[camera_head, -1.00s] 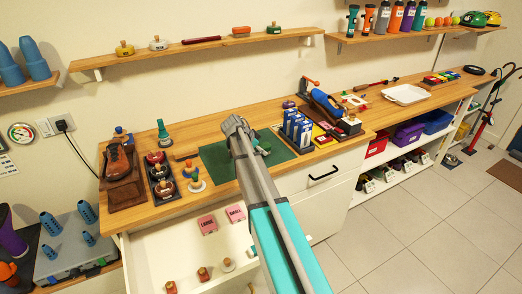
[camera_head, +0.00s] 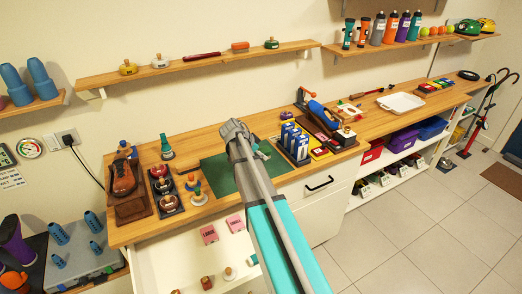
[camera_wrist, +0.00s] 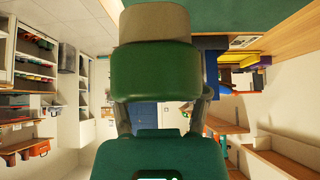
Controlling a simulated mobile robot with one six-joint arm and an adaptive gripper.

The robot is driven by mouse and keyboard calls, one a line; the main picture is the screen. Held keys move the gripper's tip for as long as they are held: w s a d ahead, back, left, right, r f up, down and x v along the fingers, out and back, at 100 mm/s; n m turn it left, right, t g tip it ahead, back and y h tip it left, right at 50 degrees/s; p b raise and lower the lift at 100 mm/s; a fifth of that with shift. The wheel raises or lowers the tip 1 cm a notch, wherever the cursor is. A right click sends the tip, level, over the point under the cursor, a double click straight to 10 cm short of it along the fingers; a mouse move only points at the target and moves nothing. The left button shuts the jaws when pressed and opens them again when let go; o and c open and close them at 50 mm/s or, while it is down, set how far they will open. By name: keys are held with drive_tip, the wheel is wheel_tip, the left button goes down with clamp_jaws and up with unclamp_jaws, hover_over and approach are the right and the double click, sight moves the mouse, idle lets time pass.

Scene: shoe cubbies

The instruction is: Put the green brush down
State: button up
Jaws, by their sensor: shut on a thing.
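In the wrist view my gripper (camera_wrist: 160,100) is shut on the green brush (camera_wrist: 152,78), with one finger on each side of its green body. The brush's beige bristle end (camera_wrist: 155,25) points to the top of that view, towards a green surface; whether it touches cannot be told. In the head view my gripper (camera_head: 236,130) is over the green mat (camera_head: 218,178) on the wooden counter (camera_head: 200,137). There the held brush is largely hidden by my gripper and arm.
A box of blue items (camera_head: 294,140) stands right of the mat. Left are round tins (camera_head: 160,187) and a brown shoe (camera_head: 123,178). An open drawer (camera_head: 185,262) lies below. A wall shelf (camera_head: 200,60) holds several small items. Bare mat shows left of my arm.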

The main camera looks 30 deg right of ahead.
drive_tip(key=s+a+r+p, duration=0.3)
drive_tip(key=s+r, duration=0.1)
drive_tip(key=s, duration=0.5)
drive_tip(key=shift+r+p, duration=0.25)
drive_tip(key=shift+p, duration=0.05)
idle(0.6)
